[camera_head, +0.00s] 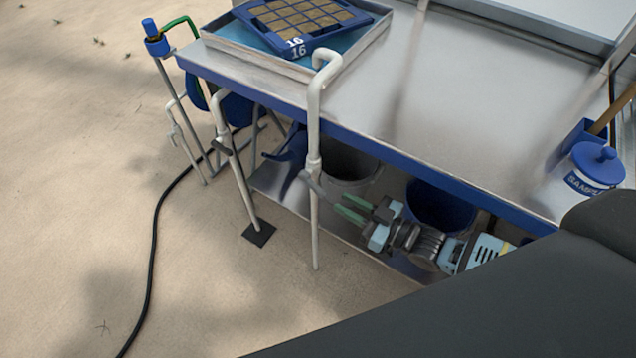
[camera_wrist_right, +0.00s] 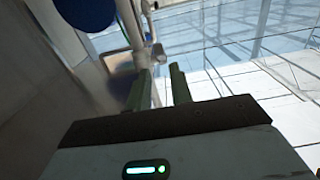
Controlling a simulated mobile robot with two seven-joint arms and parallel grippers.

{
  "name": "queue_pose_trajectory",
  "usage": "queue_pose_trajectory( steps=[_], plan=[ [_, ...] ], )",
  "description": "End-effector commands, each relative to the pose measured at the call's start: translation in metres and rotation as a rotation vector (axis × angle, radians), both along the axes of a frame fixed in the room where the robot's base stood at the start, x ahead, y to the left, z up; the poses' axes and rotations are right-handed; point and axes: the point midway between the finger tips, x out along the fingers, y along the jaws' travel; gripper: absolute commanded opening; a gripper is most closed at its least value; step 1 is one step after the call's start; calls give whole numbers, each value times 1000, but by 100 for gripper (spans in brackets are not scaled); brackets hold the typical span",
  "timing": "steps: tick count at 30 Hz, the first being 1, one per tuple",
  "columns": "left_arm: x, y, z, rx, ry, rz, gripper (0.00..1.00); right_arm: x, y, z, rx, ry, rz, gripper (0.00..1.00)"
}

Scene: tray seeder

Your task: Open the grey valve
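A white standpipe (camera_head: 314,115) with a hooked top stands at the bench's front edge. In the right wrist view, the fingertips (camera_wrist_right: 160,72) point towards a pale pipe (camera_wrist_right: 130,25); contact is unclear. My left gripper is not in view.
The metal bench (camera_head: 450,90) has a blue edge and holds a seed tray (camera_head: 318,42) and a blue-lidded jar (camera_head: 597,165). Buckets (camera_head: 440,203) stand beneath. A third pipe (camera_head: 183,135) stands farther left. A black hose (camera_head: 155,235) crosses open sandy floor.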

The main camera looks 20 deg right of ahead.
Motion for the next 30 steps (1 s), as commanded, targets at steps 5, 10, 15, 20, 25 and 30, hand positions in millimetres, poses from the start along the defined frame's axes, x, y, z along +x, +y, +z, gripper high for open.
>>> queue_pose_trajectory(
  steps=[5,10,15,20,25,30],
  plan=[
    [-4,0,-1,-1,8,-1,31,12,9,0,0,-3,-1,22],
    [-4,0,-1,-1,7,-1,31,33,26,1,1,-4,0,22],
    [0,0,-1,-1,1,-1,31,50,39,0,-2,-3,0,22],
    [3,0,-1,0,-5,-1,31,59,47,0,-2,-3,0,22],
    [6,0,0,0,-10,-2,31,61,48,0,-2,-2,1,22],
    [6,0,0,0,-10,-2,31,61,48,0,-2,-2,0,19]
  ],
)
